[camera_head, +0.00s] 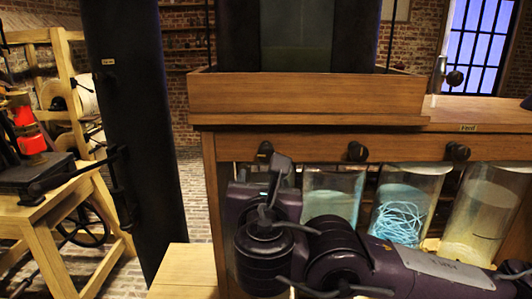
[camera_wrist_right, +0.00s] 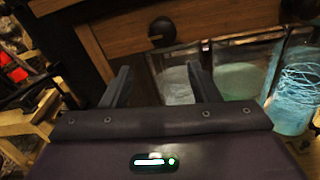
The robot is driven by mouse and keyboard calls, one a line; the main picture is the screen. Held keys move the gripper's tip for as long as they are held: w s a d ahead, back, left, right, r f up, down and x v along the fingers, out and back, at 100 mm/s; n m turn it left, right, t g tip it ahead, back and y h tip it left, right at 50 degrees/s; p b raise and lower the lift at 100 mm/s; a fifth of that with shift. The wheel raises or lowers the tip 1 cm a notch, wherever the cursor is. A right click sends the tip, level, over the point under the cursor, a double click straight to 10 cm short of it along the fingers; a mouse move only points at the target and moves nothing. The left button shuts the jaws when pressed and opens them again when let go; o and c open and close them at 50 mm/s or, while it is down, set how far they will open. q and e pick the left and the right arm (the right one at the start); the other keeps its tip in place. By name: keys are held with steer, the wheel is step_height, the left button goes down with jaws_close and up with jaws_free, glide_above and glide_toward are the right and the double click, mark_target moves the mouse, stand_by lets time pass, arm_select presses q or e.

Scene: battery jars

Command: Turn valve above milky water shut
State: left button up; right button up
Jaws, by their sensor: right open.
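A row of glass jars stands under a wooden beam with a black round valve knob above each. The leftmost jar (camera_wrist_right: 177,88) looks pale and cloudy in the right wrist view; my arm mostly hides it in the head view. Its valve knob (camera_head: 265,148) is also in the wrist view (camera_wrist_right: 161,30). My right gripper (camera_head: 273,172) is open and empty just below and in front of this knob. In the wrist view its fingers (camera_wrist_right: 158,70) are spread, with the knob beyond their tips, roughly centred between them. My left gripper is out of view.
Another knob (camera_head: 357,151) sits above a pale blue-green jar (camera_head: 335,190). A third knob (camera_head: 457,152) is near a jar of blue strands (camera_head: 403,205) and a yellowish jar (camera_head: 483,215). A dark column (camera_head: 135,130) and a wooden workbench (camera_head: 50,215) stand left.

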mark_target(266, 155)
steer(key=shift+n+t+h, duration=0.3)
steer(key=shift+n+t, duration=0.1)
steer(key=shift+n, duration=0.3)
steer(key=w, duration=0.3)
steer(key=w+r+p, duration=0.1)
steer(key=w, duration=0.1)
steer(key=w+r, duration=0.1)
steer(key=w, duration=0.2)
steer(key=shift+w+d+r+p, duration=0.1)
steer(key=shift+w+d+p, duration=0.2)
steer(key=shift+d, duration=0.05)
steer(key=c, duration=0.9)
steer(key=shift+c, duration=0.2)
